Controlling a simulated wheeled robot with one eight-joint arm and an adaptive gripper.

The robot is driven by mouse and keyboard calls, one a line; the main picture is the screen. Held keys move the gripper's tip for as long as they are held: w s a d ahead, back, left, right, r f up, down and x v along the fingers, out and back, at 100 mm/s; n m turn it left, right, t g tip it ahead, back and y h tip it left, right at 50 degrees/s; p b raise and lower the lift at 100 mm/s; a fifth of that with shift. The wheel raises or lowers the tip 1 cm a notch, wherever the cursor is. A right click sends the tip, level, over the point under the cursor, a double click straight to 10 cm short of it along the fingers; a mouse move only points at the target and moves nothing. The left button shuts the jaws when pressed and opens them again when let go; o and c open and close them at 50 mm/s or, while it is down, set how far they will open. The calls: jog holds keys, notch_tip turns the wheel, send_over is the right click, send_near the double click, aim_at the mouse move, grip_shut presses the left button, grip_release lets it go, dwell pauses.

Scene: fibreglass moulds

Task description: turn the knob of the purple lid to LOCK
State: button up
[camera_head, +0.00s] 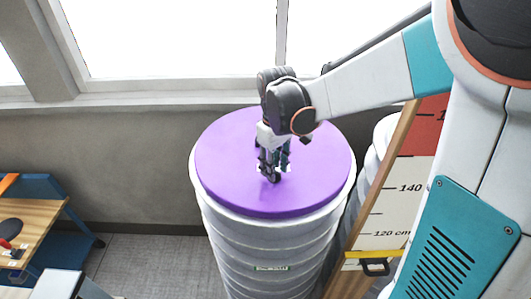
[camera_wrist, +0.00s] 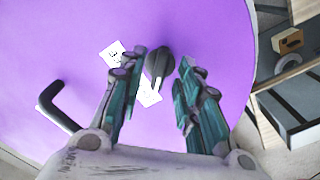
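The purple lid (camera_head: 222,165) sits on top of a white ribbed drum; it fills much of the wrist view (camera_wrist: 215,25). The dark grey knob (camera_wrist: 158,64) stands on the lid, with a light mark at its lower end. A white label (camera_wrist: 116,53) with a small dark mark lies left of the knob. Another white patch (camera_wrist: 149,97) lies below it, partly hidden by the left finger, and I cannot read either. My gripper (camera_wrist: 163,64) is open, one finger on each side of the knob. In the head view my gripper (camera_head: 271,165) points down at the lid's middle.
A dark bent handle (camera_wrist: 60,106) is at the left of the wrist view. The white drum (camera_head: 265,245) stands before a window wall. A measuring board (camera_head: 397,200) leans at the right. A wooden-topped bench (camera_head: 35,215) is at the left, with grey floor between.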

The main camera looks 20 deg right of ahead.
jog(key=shift+f, duration=0.3)
grip_shut()
